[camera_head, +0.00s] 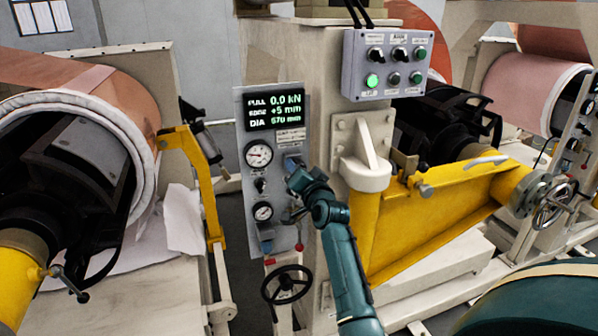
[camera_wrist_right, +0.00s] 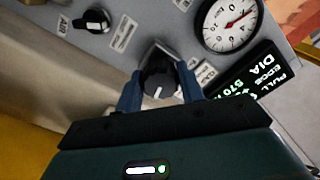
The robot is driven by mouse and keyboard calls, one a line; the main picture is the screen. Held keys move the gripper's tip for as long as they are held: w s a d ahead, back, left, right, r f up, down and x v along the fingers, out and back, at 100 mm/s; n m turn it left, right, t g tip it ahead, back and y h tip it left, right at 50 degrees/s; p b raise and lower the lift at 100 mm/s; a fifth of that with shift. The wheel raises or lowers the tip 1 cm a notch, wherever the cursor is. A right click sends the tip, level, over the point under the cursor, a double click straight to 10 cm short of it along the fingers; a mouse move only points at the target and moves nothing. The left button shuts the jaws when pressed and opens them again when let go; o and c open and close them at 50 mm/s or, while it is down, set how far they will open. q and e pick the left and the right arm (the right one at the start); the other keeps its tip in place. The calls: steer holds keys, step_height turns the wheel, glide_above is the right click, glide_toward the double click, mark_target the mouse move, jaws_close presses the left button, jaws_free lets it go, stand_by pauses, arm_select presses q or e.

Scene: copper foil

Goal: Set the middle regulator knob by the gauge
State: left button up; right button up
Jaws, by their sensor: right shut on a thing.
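The panel (camera_head: 251,202) stands upright at the middle of the head view. The black regulator knob (camera_wrist_right: 159,78) with a white pointer line shows in the right wrist view; in the head view my gripper hides it. My right gripper (camera_head: 291,168) is at the panel's right edge. Its two blue fingers (camera_wrist_right: 159,88) are shut on the knob, one on each side. The upper gauge (camera_head: 259,154) is left of the gripper, and a white round gauge (camera_wrist_right: 229,23) with a thin needle is beside the knob in the wrist view. My left gripper is not in view.
The display (camera_head: 274,109) reads 0.0 kN, +5 mm and 570 mm. A lower gauge (camera_head: 263,211) and small black knob (camera_head: 260,185) share the panel. Another knob (camera_wrist_right: 94,21) is nearby in the wrist view. A handwheel (camera_head: 287,284) is below; a yellow arm (camera_head: 430,225) stands right.

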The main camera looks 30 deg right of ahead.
steer(key=m, duration=1.1)
steer(key=shift+m, duration=0.4)
stand_by(0.3)
steer(key=o, duration=1)
